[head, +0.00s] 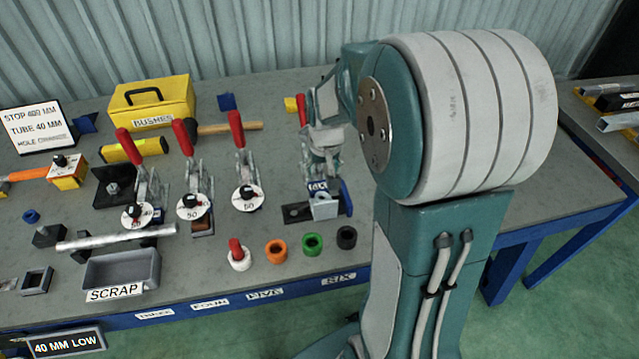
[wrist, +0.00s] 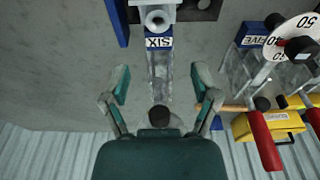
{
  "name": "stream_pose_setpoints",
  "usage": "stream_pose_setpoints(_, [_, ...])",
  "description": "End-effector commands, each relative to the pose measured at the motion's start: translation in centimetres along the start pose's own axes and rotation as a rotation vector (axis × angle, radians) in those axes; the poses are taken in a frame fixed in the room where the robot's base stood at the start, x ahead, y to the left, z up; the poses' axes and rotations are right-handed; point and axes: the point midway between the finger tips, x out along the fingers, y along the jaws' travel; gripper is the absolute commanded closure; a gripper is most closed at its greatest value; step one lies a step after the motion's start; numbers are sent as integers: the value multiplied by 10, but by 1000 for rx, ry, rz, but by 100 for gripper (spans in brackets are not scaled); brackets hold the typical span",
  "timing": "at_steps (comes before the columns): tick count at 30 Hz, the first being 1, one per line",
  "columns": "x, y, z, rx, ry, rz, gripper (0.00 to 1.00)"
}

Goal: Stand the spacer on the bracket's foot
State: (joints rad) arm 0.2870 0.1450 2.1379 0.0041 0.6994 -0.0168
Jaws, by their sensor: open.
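My gripper (wrist: 160,92) is open in the wrist view, its two fingers spread on either side of a pale, clear-looking upright part (wrist: 160,75) that runs up to the SIX label. In the head view my gripper (head: 325,150) is above station six, partly hidden by my arm. A grey block with a round bore (head: 323,206) stands by the SIX label; it also shows at the wrist view's top (wrist: 158,16). Beside it lies a black plate with holes (head: 297,212). I cannot tell for sure which of these is the spacer or the bracket's foot.
Several red-handled clamps with dials (head: 249,197) stand left of station six. White, orange (head: 276,250), green and black rings line the front. A grey SCRAP tray (head: 120,270), a silver tube (head: 115,238) and a yellow BUSHES box (head: 150,102) are farther left.

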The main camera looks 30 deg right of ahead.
Motion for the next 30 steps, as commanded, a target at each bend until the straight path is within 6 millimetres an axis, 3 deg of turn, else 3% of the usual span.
stream_pose_setpoints(8, [-78,-34,42,-87,113,-18,22])
stream_pose_setpoints(15, [-130,-56,96,-167,212,-44,22])
stream_pose_setpoints(24, [-163,-67,160,-248,315,-81,22])
stream_pose_setpoints(30, [-166,-67,171,-261,330,-88,22])
